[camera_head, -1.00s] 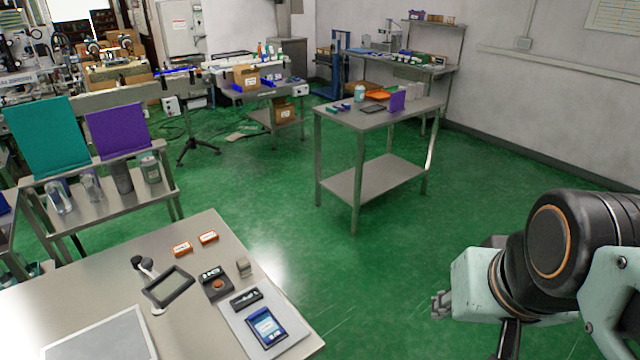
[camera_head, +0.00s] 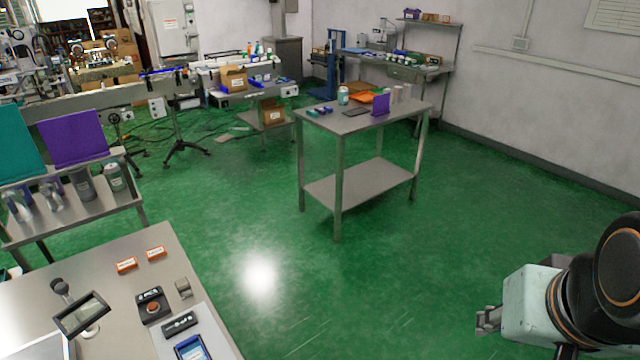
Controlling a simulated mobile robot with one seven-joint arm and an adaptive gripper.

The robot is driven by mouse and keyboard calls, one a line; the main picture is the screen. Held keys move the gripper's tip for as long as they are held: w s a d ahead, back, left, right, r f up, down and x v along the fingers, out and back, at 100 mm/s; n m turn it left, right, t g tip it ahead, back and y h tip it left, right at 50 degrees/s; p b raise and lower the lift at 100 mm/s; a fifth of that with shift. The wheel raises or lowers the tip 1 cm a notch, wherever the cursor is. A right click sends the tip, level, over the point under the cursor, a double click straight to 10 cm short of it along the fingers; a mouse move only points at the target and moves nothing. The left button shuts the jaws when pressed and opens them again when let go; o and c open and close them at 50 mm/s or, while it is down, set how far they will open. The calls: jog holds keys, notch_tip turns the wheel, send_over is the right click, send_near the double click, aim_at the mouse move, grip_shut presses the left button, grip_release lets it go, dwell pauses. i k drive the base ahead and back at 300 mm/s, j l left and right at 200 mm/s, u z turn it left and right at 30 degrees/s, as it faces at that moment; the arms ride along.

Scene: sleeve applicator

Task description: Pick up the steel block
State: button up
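A small grey metal-looking block (camera_head: 183,288), which I take for the steel block, stands on the near steel table (camera_head: 125,240). It is just right of a black box with an orange button (camera_head: 153,306). My gripper (camera_head: 487,321) is at the lower right of the picture, over the green floor, well apart from the block and the table. Its fingers are small and seen from the side, so their opening is unclear. I see nothing hanging from them.
A steel table (camera_head: 350,125) stands in the middle distance. Green floor (camera_head: 400,280) between it and my gripper is clear.

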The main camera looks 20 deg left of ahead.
aim_at(183, 286)
jog(key=i+l, duration=0.25)
jog(key=i, duration=0.15)
jog(key=i+l, duration=0.3)
jog(key=i, duration=0.15)
jog(key=i+u, duration=0.75)
jog(key=u, duration=0.25)
jog(key=i+u, duration=0.35)
jog(key=i+j+u, duration=0.1)
jog(key=u, duration=0.25)
jog(key=i+l+u, duration=0.1)
jog(key=i+u, duration=0.25)
jog(key=k, duration=0.1)
